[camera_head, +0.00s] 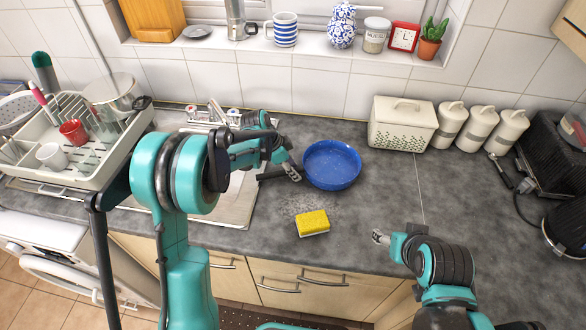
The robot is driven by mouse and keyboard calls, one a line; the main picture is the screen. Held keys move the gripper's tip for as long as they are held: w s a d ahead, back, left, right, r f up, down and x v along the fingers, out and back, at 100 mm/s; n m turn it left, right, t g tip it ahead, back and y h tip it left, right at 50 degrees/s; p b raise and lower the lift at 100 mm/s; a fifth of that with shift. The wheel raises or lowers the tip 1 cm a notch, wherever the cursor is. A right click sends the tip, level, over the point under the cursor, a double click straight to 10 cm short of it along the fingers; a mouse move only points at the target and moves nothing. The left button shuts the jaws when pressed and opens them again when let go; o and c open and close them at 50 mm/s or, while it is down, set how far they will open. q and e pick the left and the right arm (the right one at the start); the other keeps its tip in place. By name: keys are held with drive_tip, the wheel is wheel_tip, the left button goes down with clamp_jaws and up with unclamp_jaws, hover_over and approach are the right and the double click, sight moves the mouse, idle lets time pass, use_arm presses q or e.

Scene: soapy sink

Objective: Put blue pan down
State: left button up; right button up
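The blue pan (332,164) is upright on or just above the grey counter, right of the sink; I cannot tell if its base touches. Its dark handle (268,177) points left toward the sink. My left gripper (292,172) is at the handle, close to the pan's left rim. One finger shows in front of the handle; the other side is hidden, so I cannot tell whether it grips. My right gripper (380,238) is over the counter at the lower right, apart from the pan. It looks empty, but its opening is unclear.
A yellow sponge (312,223) lies on the counter in front of the pan. A white bread box (402,124) and several canisters (478,130) stand behind right. A dish rack (98,112) is at left. Counter right of the pan is clear.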

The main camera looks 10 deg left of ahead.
use_arm(q)
drive_tip(key=shift+a+r, duration=0.15)
drive_tip(key=shift+r, duration=0.35)
drive_tip(key=p+v, duration=0.3)
drive_tip(key=v, duration=0.8)
drive_tip(key=s+r+n+t+y, duration=0.2)
drive_tip(key=s+r+n, duration=0.45)
drive_tip(key=s, duration=0.55)
drive_tip(key=s+a+f+n+t+y, duration=0.1)
drive_tip(key=s+a+n+t+y, duration=0.1)
drive_tip(key=s+n, duration=0.5)
drive_tip(key=s+a+t, duration=0.1)
drive_tip(key=s, duration=0.5)
drive_tip(key=shift+f+y, duration=0.2)
drive_tip(key=shift+y, duration=0.1)
drive_tip(key=shift+f, duration=0.1)
wheel_tip(320, 180, down, 7)
drive_tip(key=b, duration=0.7)
